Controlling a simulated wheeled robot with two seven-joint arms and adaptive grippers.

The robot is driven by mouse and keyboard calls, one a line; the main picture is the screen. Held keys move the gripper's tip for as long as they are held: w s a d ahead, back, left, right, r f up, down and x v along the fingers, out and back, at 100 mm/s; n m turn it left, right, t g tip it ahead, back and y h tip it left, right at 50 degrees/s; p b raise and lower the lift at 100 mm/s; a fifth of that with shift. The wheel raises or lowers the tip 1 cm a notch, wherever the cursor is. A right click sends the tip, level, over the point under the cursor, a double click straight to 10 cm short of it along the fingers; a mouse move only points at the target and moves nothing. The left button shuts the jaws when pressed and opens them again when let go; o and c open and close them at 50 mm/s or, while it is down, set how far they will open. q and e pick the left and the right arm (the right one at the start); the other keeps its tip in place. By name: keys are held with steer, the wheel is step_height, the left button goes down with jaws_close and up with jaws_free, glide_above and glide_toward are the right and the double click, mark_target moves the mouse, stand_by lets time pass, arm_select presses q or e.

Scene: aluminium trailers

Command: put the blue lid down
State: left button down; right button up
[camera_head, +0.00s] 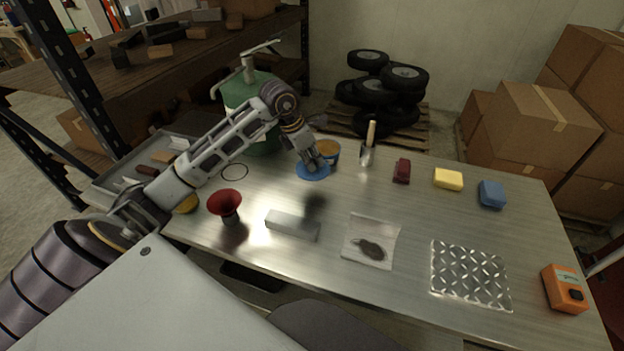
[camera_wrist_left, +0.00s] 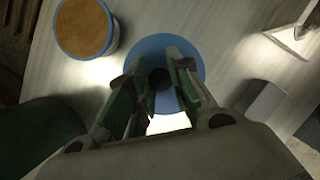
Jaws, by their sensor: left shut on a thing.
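The blue lid (camera_head: 311,174) is a flat round disc at the far side of the metal table. It also shows in the left wrist view (camera_wrist_left: 190,65), under my fingers. My left gripper (camera_head: 316,165) is shut on the lid by a dark knob at its middle (camera_wrist_left: 159,79). Whether the lid touches the table top is hard to tell. An open blue tub with tan contents (camera_head: 328,150) stands right beside the lid; it shows at the upper left of the left wrist view (camera_wrist_left: 84,28). My right gripper is not in view.
A green gas cylinder (camera_head: 243,117) stands behind my left arm. A brush (camera_head: 368,146), a dark red block (camera_head: 402,170), yellow (camera_head: 448,179) and blue sponges (camera_head: 492,194) lie to the right. Table between is bare.

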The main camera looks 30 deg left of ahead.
arm_select(q)
step_height(320, 180, down, 3)
steer(key=shift+f, duration=0.45)
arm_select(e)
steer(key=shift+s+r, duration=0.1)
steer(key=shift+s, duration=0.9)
arm_select(q)
step_height(320, 180, down, 2)
steer(key=shift+f, duration=0.9)
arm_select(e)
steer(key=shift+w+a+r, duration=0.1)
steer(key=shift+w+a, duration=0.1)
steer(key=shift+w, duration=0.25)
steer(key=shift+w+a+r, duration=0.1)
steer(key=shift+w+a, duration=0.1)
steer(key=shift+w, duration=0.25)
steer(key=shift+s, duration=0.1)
